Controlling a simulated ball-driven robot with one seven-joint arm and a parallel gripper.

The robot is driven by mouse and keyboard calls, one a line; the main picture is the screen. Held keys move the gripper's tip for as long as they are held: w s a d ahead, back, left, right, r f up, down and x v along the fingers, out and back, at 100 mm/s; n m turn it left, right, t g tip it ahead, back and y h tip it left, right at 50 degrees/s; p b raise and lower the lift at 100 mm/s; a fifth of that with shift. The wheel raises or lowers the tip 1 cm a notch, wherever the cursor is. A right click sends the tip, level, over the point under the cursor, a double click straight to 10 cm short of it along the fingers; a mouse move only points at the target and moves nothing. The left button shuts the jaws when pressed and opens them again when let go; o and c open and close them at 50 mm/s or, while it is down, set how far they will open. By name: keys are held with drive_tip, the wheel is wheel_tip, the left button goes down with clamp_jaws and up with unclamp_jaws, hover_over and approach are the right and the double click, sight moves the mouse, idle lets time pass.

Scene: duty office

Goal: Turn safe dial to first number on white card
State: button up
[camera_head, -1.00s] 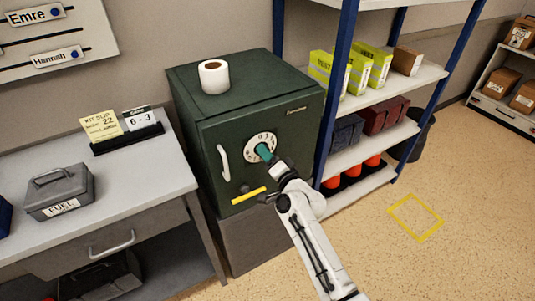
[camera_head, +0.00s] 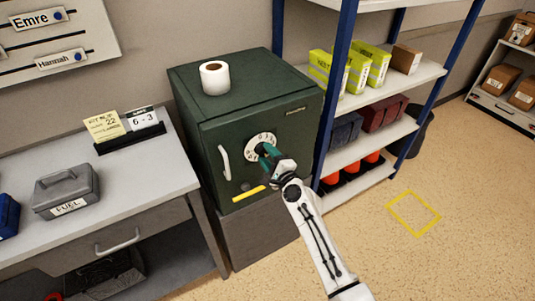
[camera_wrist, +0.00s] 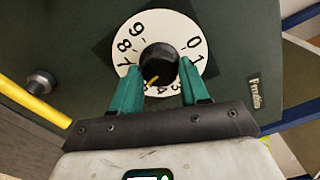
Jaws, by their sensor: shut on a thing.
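The green safe (camera_head: 215,160) stands in the middle of the head view with its door shut. Its white dial ring (camera_head: 253,141) carries black numerals and also shows in the wrist view (camera_wrist: 134,28). My gripper (camera_head: 264,150) is at the dial. In the wrist view my teal fingers (camera_wrist: 160,88) are shut on the black dial knob (camera_wrist: 157,62), one on each side. A yellow mark on the knob points down and left; the fingers hide some numerals. The white card (camera_head: 143,120) reads "6 - 3" and stands in a black holder on the desk, right of a yellow kit slip (camera_head: 105,125).
A white door handle (camera_head: 224,162) and a yellow bar (camera_head: 248,194) are on the safe front. A paper roll (camera_head: 214,78) sits on top. Blue-posted shelves (camera_head: 345,158) stand close on the right. A grey fuel box (camera_head: 66,190) is on the desk. Floor at right is clear.

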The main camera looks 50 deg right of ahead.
drive_tip(key=shift+f+m, duration=0.1)
drive_tip(key=shift+m, duration=1)
drive_tip(key=o, duration=1.1)
drive_tip(key=shift+c, duration=0.2)
drive_tip(key=shift+s, duration=0.1)
drive_tip(key=v, duration=1)
drive_tip(key=shift+s+p, duration=0.3)
drive_tip(key=shift+a, duration=0.1)
